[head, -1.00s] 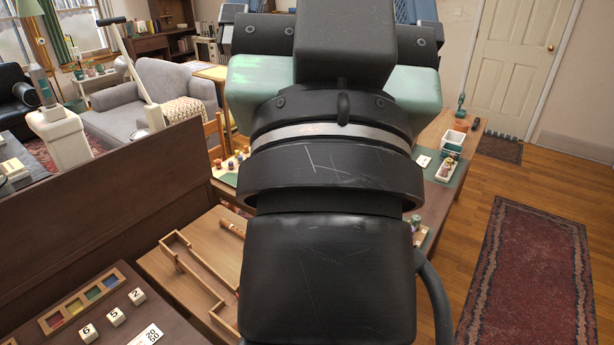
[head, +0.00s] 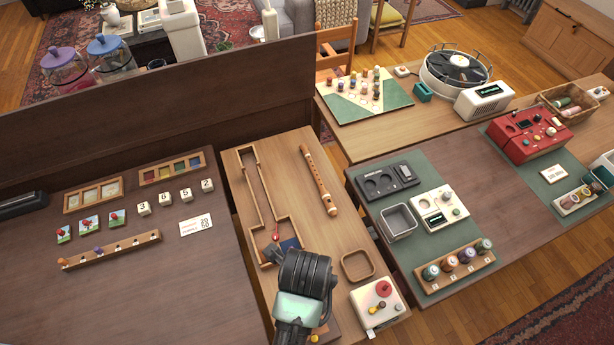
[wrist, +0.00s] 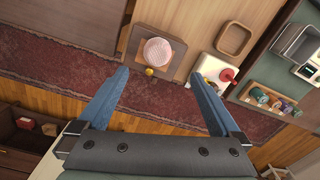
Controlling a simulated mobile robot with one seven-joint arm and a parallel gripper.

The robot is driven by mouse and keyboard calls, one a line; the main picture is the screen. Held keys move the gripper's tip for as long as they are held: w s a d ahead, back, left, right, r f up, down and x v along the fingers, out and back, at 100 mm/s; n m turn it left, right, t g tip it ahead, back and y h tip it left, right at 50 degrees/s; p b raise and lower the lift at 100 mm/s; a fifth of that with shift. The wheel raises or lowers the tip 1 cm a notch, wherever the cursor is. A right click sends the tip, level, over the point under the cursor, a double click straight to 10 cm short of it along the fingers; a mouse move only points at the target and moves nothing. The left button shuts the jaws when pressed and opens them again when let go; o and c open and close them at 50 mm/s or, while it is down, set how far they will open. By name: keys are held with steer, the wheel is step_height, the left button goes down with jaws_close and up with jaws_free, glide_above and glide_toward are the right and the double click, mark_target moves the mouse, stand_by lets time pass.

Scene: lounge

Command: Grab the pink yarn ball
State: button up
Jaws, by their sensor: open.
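The pink yarn ball (wrist: 157,52) shows in the wrist view, top centre, on a small wooden board (wrist: 178,70). A small yellow knob (wrist: 149,71) sits at the board's near edge. My gripper (wrist: 158,76) is open, its two blue fingers spread wide and nothing between them. In the picture the ball lies just beyond the fingertips, roughly centred between them and apart from both. In the head view my dark arm end covers the spot and the ball is hidden; a corner of the board (head: 328,331) shows beside it.
A white box with a red knob (head: 380,305) and an empty wooden tray (head: 357,265) stand right of the arm. A wooden track frame (head: 262,205) and a recorder (head: 318,180) lie beyond. A spool rack (head: 455,264) is farther right.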

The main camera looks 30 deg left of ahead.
steer(key=f, duration=0.7)
steer(key=shift+s+f, duration=0.3)
steer(key=shift+s, duration=0.05)
steer(key=shift+w+f+p, duration=0.15)
steer(key=shift+f+p, duration=0.1)
steer(key=shift+f, duration=1.15)
steer(key=shift+w+f+p, duration=0.15)
steer(key=shift+f+p, duration=0.1)
steer(key=shift+f, duration=1.15)
steer(key=c, duration=1.4)
